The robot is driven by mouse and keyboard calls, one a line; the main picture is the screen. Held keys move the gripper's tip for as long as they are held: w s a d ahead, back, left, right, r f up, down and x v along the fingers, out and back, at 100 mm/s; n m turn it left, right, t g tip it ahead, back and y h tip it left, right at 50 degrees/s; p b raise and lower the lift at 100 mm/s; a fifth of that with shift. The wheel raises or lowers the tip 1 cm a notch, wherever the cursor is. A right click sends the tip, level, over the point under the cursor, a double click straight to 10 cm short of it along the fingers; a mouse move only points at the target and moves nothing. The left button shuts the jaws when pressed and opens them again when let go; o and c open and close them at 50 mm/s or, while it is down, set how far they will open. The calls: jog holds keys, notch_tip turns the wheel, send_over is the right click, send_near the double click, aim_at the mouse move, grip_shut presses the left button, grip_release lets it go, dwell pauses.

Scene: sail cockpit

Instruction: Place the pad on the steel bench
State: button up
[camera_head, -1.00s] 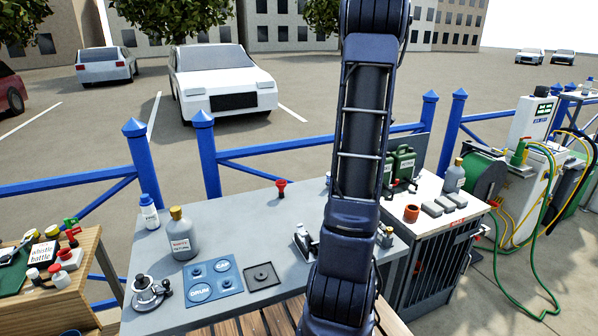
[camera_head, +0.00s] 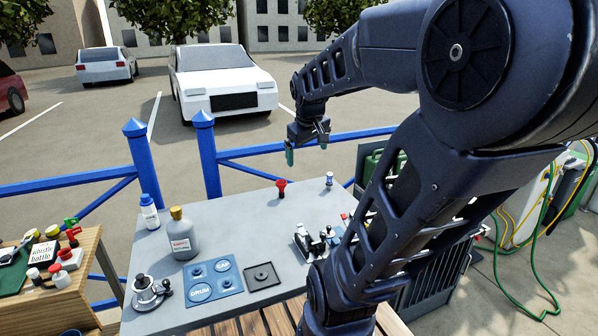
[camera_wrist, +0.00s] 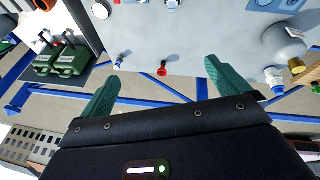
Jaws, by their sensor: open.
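The steel bench (camera_head: 225,232) is a grey table in the middle of the head view; its bare top also shows in the wrist view (camera_wrist: 215,35). A dark grey square pad with a round centre (camera_head: 262,277) lies flat near its front edge. Beside it on the left lies a blue mat (camera_head: 199,294) with round marks and white lettering. I cannot tell which of these two the task calls the pad. My gripper (camera_head: 306,150) is open and empty above the bench's far edge; its green fingers (camera_wrist: 158,82) stand wide apart in the wrist view.
A grey bottle (camera_head: 184,240), a small white bottle (camera_head: 149,213), a red funnel-like piece (camera_head: 281,190) and a metal device (camera_head: 148,292) stand on the bench. A blue railing (camera_head: 205,150) runs behind. The bench's middle is clear. Green cans (camera_wrist: 60,58) show in the wrist view.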

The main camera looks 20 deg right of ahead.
jog(key=s+a+f+m+y, duration=0.1)
jog(key=s+a+m, duration=0.1)
jog(key=s+a, duration=0.4)
jog(key=shift+s+f+m+y, duration=0.3)
jog(key=shift+s+f, duration=0.1)
jog(key=shift+s, duration=0.75)
